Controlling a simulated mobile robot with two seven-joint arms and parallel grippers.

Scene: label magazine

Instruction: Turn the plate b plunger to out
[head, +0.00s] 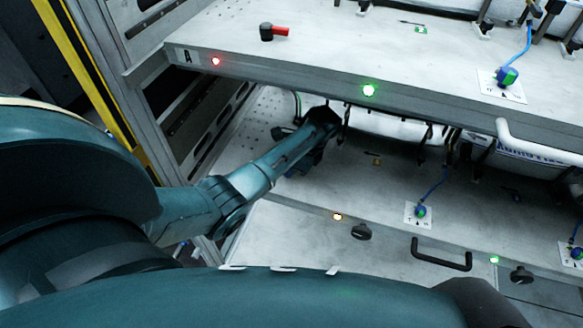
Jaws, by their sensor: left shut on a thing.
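My left arm reaches from the left, under the upper plate, to the plate below it, which I take as plate b (265,222). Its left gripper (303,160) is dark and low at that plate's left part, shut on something. The fingertips are hard to make out. The plate b plunger is not clearly visible; the hand and wrist cover that spot, so its handle direction cannot be told. The upper plate (330,50), labelled A, carries a similar-looking black plunger with a red handle (270,32) pointing right. My right gripper is not in view.
The upper plate's edge overhangs my left forearm closely. Blue-corded knobs (421,211) sit on the lower plate. Below are a black handle (441,254) and a black knob (361,231). An amber light (337,216) glows at the lower edge. A yellow post (90,80) stands left.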

